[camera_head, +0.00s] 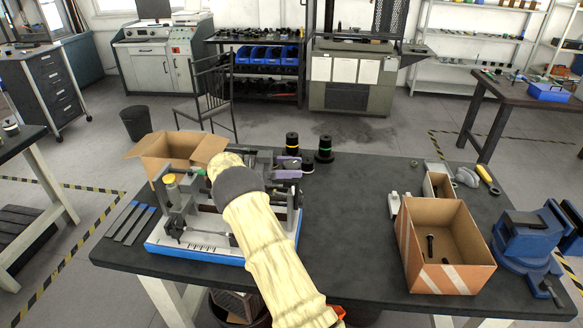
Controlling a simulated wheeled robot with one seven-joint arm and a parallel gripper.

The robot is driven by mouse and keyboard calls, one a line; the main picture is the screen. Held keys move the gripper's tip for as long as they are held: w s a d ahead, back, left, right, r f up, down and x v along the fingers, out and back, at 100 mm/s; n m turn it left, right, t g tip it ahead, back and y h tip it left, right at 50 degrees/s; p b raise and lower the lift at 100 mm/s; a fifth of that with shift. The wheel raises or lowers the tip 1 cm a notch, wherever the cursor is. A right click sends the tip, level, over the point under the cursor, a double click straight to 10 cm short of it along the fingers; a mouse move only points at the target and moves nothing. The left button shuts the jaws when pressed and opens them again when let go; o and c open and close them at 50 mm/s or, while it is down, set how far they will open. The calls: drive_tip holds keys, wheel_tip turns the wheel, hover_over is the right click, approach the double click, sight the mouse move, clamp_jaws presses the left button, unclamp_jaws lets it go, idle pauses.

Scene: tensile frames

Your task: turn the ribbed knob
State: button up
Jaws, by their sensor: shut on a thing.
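The tensile frame (190,248) stands on the dark bench, left of centre, on a white base with a blue front edge. It has grey posts and a yellow cap (169,179) at the upper left. My arm, in a cream sleeve with a dark grey wrist, reaches over it from the front. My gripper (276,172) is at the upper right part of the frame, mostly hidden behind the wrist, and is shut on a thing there. The ribbed knob is not clearly visible; it is hidden at the jaws, and I cannot see how far it is turned.
An open cardboard box (165,150) stands behind the frame. Two dark cylinders, one with a yellow band (292,144) and one with a green band (325,149), stand behind right. A striped box (443,247) and a blue vise (528,238) are at the right. The bench middle is clear.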

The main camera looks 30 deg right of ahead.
drive_tip(key=o, duration=0.9)
drive_tip(key=shift+r, duration=0.1)
drive_tip(key=shift+o, duration=0.2)
drive_tip(key=shift+a, duration=0.1)
drive_tip(key=b+v, duration=0.1)
drive_tip(key=v, duration=0.6)
drive_tip(key=shift+w+a, duration=0.1)
drive_tip(key=shift+w, duration=0.05)
